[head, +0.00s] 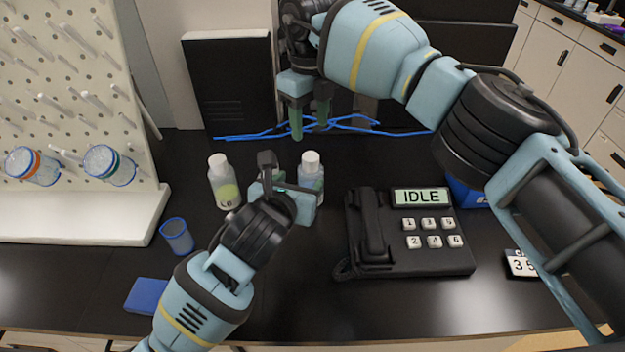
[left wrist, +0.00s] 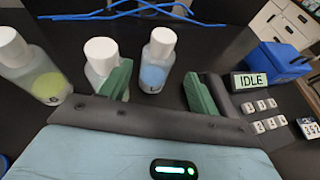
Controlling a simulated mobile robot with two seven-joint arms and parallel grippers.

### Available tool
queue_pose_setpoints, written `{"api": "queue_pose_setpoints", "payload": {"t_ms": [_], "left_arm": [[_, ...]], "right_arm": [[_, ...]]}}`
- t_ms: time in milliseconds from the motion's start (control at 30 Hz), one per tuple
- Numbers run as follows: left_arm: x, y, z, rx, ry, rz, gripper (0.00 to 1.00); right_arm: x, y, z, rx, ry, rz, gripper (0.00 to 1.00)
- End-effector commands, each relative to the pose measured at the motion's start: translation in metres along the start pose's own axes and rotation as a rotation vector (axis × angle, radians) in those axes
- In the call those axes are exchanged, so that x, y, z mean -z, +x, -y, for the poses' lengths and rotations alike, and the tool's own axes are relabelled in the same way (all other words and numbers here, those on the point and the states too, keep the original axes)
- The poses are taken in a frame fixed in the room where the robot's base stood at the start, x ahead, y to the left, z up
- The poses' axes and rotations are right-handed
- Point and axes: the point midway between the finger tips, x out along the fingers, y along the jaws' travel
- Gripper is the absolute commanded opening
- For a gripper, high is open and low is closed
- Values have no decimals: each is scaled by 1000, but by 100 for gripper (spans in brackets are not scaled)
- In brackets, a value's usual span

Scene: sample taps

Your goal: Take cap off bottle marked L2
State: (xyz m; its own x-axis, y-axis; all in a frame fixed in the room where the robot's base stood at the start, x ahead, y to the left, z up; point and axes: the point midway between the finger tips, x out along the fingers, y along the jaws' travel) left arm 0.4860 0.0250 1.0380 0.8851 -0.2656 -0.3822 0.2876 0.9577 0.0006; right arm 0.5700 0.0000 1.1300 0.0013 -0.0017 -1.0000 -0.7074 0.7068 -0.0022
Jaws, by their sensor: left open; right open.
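Three white-capped bottles stand on the black bench. The left bottle (head: 224,183) has a yellow-green label; it also shows in the left wrist view (left wrist: 36,70). The right bottle (head: 311,172) has a blue label starting with L (left wrist: 157,62); the rest is unreadable. A middle bottle (left wrist: 100,58) shows in the left wrist view, its label hidden by a green finger; my left gripper hides it in the head view. My left gripper (head: 284,178) is open and empty, low before the bottles, its fingers (left wrist: 160,90) either side of the right bottle in the picture. My right gripper (head: 309,112) is open and empty behind them, pointing down.
A black phone-like device (head: 410,240) reading IDLE stands to the right. A blue cup (head: 177,236), a blue block (head: 147,295) and a pegboard rack (head: 75,120) are on the left. Blue cables (head: 345,122) lie behind the bottles. A numbered card (head: 520,264) lies at right.

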Motion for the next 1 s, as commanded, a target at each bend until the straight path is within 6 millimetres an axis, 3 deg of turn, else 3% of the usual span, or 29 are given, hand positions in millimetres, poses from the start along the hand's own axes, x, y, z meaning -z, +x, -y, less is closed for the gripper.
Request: {"api": "queue_pose_setpoints", "payload": {"t_ms": [167, 600, 1000], "left_arm": [[0, 11, 0, -1, -2, -1, 61], [-1, 65, -1, -2, -3, 0, 61], [0, 78, 0, -1, -1, 1, 61]], "right_arm": [[0, 0, 0, -1, 1, 0, 53], [0, 0, 0, -2, 0, 0, 53], [0, 0, 0, -2, 0, 0, 53]]}}
